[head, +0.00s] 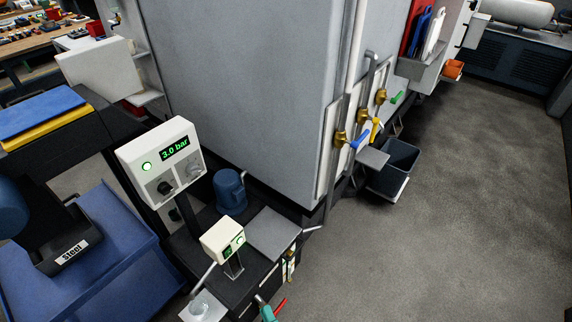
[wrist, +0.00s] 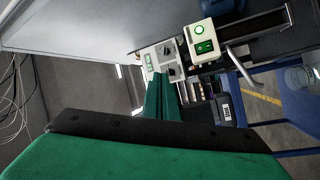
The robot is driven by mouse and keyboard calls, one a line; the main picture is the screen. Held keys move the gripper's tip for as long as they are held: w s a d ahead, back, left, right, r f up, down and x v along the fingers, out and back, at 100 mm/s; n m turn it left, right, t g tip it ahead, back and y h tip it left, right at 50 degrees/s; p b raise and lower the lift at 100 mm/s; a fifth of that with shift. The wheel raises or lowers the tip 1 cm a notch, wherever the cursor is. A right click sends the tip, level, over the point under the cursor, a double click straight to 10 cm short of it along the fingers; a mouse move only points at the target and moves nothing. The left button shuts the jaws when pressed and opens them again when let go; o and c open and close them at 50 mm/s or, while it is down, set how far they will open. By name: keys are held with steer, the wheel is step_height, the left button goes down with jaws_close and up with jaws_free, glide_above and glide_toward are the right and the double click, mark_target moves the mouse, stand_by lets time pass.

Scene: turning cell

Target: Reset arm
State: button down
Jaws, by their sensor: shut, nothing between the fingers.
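My gripper (wrist: 161,84) shows in the wrist view as two green fingers close together beyond a black crossbar and a broad green body. It is shut and holds nothing. The fingers point toward a white panel with grey knobs (wrist: 170,57) and a white box with green switches (wrist: 203,40); I cannot tell whether they touch anything. In the head view, the small white switch box (head: 223,240) stands on a dark bench, beside a white pressure unit (head: 160,160) reading 3.0 bar.
A large grey cabinet (head: 245,90) stands in the middle, with brass valves and pipes on its right side. A dark bin (head: 398,158) juts out near the floor. The grey floor (head: 450,220) at right is clear.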

steer(key=s+d+r+m+g+h, duration=0.1)
steer(key=s+d+r+m+h, duration=0.1)
steer(key=s+m+h, duration=0.2)
steer(key=s+d+r+m+g+h, duration=0.1)
steer(key=s+m+h, duration=0.4)
steer(key=s+m, duration=0.6)
step_height(320, 180, up, 3)
steer(key=shift+d+f+m+g, duration=0.25)
steer(key=shift+d+m, duration=0.45)
steer(key=shift+m, duration=0.5)
steer(key=shift+s, duration=0.1)
